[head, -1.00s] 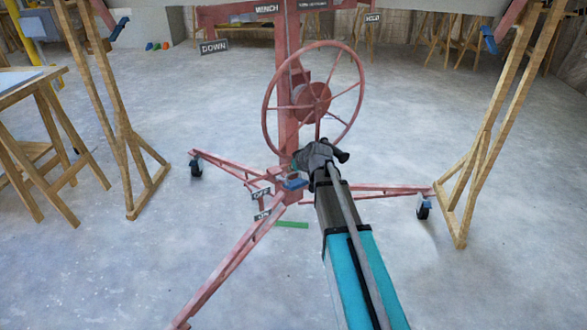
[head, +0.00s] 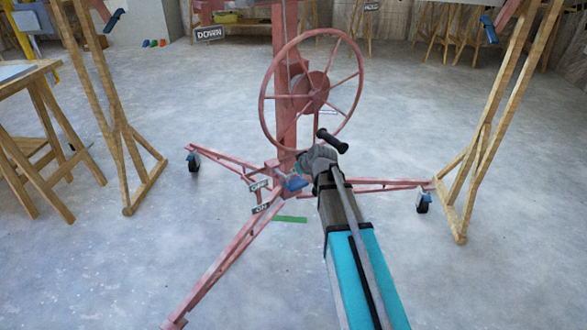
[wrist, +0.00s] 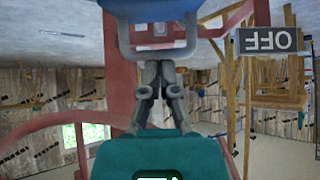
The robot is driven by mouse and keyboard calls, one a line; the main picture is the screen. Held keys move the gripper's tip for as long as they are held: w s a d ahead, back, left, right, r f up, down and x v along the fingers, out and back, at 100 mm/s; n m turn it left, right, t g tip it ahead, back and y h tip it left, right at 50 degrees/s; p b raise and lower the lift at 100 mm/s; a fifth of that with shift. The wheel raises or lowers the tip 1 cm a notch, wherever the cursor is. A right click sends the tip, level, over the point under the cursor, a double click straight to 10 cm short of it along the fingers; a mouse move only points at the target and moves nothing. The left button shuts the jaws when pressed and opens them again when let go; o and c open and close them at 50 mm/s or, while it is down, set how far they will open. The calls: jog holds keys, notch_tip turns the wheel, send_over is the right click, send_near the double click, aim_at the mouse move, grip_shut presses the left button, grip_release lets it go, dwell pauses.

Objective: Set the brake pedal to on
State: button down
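The blue brake pedal (head: 294,184) sits low on the red lift's base, about level with the OFF label (head: 258,186) and above the ON label (head: 261,208). In the wrist view the pedal (wrist: 150,9) fills the top middle, with the upside-down OFF label (wrist: 268,41) to its right. My gripper (wrist: 158,68) has its fingers drawn together with nothing seen between them. Its tips point at the pedal and lie close to it; I cannot tell whether they touch. In the head view my arm's end hides the fingertips.
The red spoked handwheel (head: 264,104) stands just above my wrist. Red base legs (head: 225,248) spread over the floor, with a green strip (head: 289,219) near them. Wooden stands (head: 475,165) are at both sides. Floor at the front left and right is clear.

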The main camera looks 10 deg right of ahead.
notch_tip(320, 180, down, 11)
jog(key=s+d+b, duration=0.1)
jog(key=s+b, duration=0.1)
jog(key=b, duration=0.7)
jog(key=shift+s+r+b, duration=0.2)
jog(key=shift+s+b, duration=0.15)
jog(key=shift+s, duration=0.05)
